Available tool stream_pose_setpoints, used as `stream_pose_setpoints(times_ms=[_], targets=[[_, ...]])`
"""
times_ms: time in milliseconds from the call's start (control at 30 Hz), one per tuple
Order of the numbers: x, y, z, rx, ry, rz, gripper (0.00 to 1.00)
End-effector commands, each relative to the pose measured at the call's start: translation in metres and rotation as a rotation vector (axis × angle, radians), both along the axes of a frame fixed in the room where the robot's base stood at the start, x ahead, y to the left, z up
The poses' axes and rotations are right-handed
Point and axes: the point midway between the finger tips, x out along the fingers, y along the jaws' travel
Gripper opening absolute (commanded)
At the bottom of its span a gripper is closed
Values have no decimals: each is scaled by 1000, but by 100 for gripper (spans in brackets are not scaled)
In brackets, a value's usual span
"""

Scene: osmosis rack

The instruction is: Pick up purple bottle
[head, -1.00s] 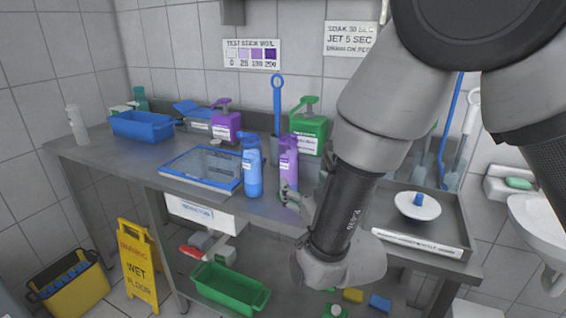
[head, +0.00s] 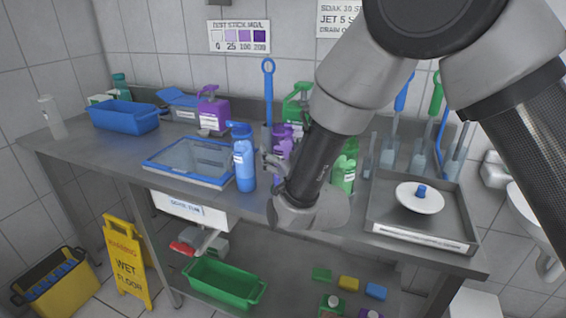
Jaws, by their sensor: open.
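The slim purple bottle (head: 282,136) stands on the steel counter, just right of the blue bottle (head: 243,157). A second purple container, a squat pump bottle (head: 213,110), stands further back to the left.
A green spray bottle (head: 343,172) stands right of my forearm, and a green pump bottle (head: 297,104) stands behind. A blue-framed tray (head: 188,180) lies left, a steel tray (head: 385,232) right. The counter (head: 95,150) has bare room at left.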

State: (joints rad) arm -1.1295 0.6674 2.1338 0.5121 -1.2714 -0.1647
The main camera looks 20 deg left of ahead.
Motion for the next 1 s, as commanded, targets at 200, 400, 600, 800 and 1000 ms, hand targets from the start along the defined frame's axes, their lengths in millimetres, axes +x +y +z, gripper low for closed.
stream_pose_setpoints(times_ms=[200,400,600,800,1000], targets=[[0,0,0,0,0,0,66],[-1,0,0,0,0,0,29],[-1,0,0,1,0,1,25],[-1,0,4,2,-1,0,25],[-1,0,23,5,-1,0,25]])
